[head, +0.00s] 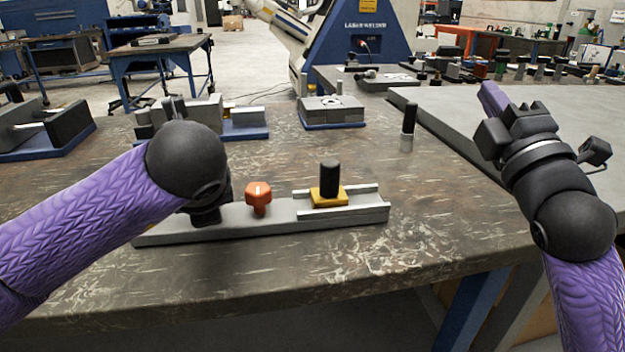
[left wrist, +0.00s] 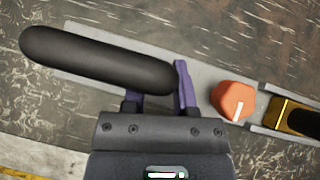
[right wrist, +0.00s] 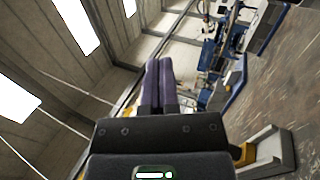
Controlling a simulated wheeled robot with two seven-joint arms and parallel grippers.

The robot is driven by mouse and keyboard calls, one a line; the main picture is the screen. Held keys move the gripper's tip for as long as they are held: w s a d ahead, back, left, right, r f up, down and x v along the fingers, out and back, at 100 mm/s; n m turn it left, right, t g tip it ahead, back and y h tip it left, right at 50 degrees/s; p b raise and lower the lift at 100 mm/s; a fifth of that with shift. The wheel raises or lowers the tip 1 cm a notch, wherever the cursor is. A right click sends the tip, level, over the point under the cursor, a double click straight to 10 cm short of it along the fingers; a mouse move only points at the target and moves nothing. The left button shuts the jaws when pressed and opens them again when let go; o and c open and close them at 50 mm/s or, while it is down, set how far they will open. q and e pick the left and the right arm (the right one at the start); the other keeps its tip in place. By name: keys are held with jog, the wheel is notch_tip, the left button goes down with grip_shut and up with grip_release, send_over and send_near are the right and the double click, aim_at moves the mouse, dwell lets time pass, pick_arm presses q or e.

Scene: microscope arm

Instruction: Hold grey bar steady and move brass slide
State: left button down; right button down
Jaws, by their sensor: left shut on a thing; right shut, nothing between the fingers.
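The grey bar (head: 270,226) lies on the worktable, with an orange knob (head: 258,195) near its middle. The brass slide (head: 329,197) sits between rails at the bar's right end and carries an upright black knob (head: 329,179). My left gripper (left wrist: 158,80) is shut on a black handle (left wrist: 90,58) at the bar's left part; my wrist hides this grip in the head view. The orange knob also shows in the left wrist view (left wrist: 233,101). My right gripper (head: 493,98) is shut and empty, raised at the right, well away from the slide.
A black-topped cylinder (head: 408,127) stands behind the bar's right end. Fixtures on blue bases (head: 332,112) stand farther back. A grey plate (head: 450,115) lies at the back right. The worktable (head: 440,215) is clear right of the bar.

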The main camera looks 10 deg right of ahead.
aim_at(329, 184)
jog(key=a+f+g+y, duration=0.1)
jog(key=a+f, duration=0.2)
jog(key=a, duration=0.3)
jog(key=s+a+f+n+g+y, duration=0.1)
jog(key=a+f, duration=0.2)
jog(key=a, duration=0.3)
jog(key=a+f+g+y, duration=0.2)
jog(key=a+f, duration=0.1)
jog(key=a, duration=0.3)
jog(key=shift+s+a+f+n, duration=0.1)
jog(key=shift+s+a+n, duration=0.1)
jog(key=shift+s+n, duration=0.1)
jog(key=shift+m+g, duration=0.4)
jog(key=shift+g, duration=0.2)
jog(key=s+a, duration=0.1)
jog(key=a, duration=0.1)
jog(key=s+a+f, duration=0.2)
jog(key=a, duration=0.1)
jog(key=shift+s+a, duration=0.3)
jog(key=shift+s, duration=0.1)
jog(key=shift+w, duration=0.15)
